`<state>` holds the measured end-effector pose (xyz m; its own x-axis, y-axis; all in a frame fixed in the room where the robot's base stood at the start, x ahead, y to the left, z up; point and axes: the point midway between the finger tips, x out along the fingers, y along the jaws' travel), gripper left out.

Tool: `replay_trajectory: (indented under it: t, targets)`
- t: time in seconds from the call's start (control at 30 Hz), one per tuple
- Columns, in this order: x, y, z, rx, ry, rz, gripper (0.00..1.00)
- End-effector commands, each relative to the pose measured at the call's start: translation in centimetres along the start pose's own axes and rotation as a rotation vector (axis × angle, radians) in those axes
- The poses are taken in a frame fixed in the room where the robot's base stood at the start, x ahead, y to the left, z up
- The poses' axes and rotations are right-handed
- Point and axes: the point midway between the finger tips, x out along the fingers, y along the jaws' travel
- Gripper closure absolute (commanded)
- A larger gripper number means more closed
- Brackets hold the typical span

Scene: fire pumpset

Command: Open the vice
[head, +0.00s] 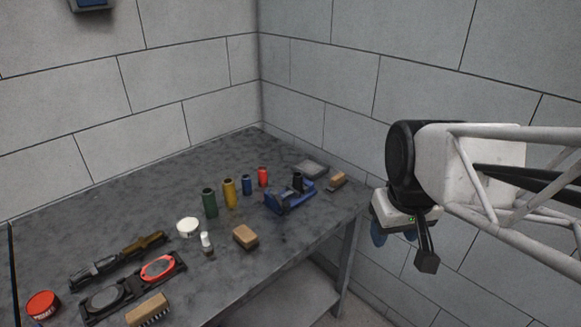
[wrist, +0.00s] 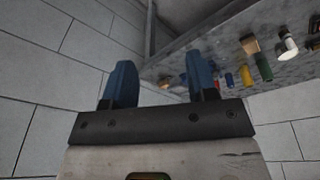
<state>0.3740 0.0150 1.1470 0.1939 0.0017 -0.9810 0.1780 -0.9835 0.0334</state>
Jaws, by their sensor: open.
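The blue vice (head: 289,199) stands on the grey workbench (head: 110,215) near its right edge in the head view, with a dark cylindrical part (head: 297,181) at its back. Its handle and jaw gap are too small to make out. My gripper (head: 394,238) is off the bench to the right of the vice, in front of the right wall and apart from everything. Its two blue fingers also show in the wrist view (wrist: 162,78), spread wide with nothing between them. In that view the vice cannot be made out clearly.
Green (head: 209,202), yellow (head: 229,193), blue (head: 246,185) and red (head: 263,176) cylinders stand left of the vice. A brown-topped block (head: 245,237) lies in front, and a brush (head: 337,181) lies to its right. Walls close in behind and right.

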Motion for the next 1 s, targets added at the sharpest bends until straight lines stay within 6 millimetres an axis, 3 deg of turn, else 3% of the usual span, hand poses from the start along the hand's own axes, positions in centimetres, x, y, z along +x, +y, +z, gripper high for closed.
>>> replay_trajectory:
  t: [0.47, 1.0]
  targets:
    - [2.3, -2.6, -9.7, -0.314, -0.055, -0.031, 0.47]
    - [7.4, -7.4, -19.9, -0.666, -0.108, -0.074, 0.47]
